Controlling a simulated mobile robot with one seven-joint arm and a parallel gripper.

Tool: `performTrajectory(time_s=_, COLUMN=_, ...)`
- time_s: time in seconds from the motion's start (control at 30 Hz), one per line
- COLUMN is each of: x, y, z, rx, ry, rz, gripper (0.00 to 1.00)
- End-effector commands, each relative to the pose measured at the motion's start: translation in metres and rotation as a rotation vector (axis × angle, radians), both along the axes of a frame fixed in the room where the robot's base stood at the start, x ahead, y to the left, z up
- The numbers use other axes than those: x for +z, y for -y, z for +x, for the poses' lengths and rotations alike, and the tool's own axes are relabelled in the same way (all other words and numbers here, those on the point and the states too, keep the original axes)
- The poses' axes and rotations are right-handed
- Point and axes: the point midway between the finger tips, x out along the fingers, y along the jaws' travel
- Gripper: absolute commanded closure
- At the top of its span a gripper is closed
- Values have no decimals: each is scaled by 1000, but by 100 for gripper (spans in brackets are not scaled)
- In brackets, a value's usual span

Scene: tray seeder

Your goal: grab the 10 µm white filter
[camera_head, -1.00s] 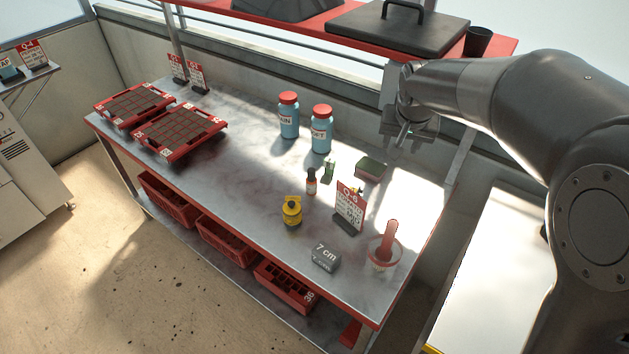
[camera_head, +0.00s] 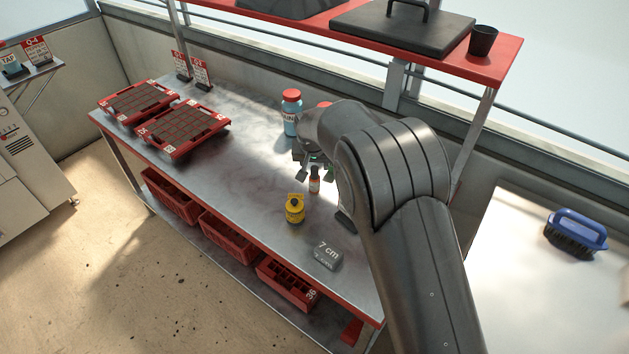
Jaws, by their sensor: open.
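I cannot make out any thing that reads as a 10 µm white filter on the bench. My gripper (camera_head: 315,174) is over the back middle of the bench, fingers pointing down and apart. A yellow round-bodied item (camera_head: 294,209) stands in front of the bottle. A grey block marked "7 cm" (camera_head: 327,256) lies near the front edge. My arm hides the right part of the bench.
Two red trays (camera_head: 181,132) sit at the bench's left. A red shelf (camera_head: 510,68) hangs above the back. The bench's middle left is clear.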

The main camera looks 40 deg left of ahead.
Motion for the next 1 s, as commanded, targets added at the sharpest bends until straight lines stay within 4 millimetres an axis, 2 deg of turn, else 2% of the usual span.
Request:
performTrajectory(time_s=0.17, x=-11, y=-3, z=4, rx=-1, ry=0, rz=0, gripper=53)
performTrajectory(time_s=0.5, x=-49, y=-14, z=18, rx=0, ry=0, rz=0, gripper=53)
performTrajectory(time_s=0.77, x=-52, y=-15, z=19, rx=0, ry=0, rz=1, gripper=53)
performTrajectory(time_s=1.0, x=-52, y=-15, z=19, rx=0, ry=0, rz=1, gripper=70)
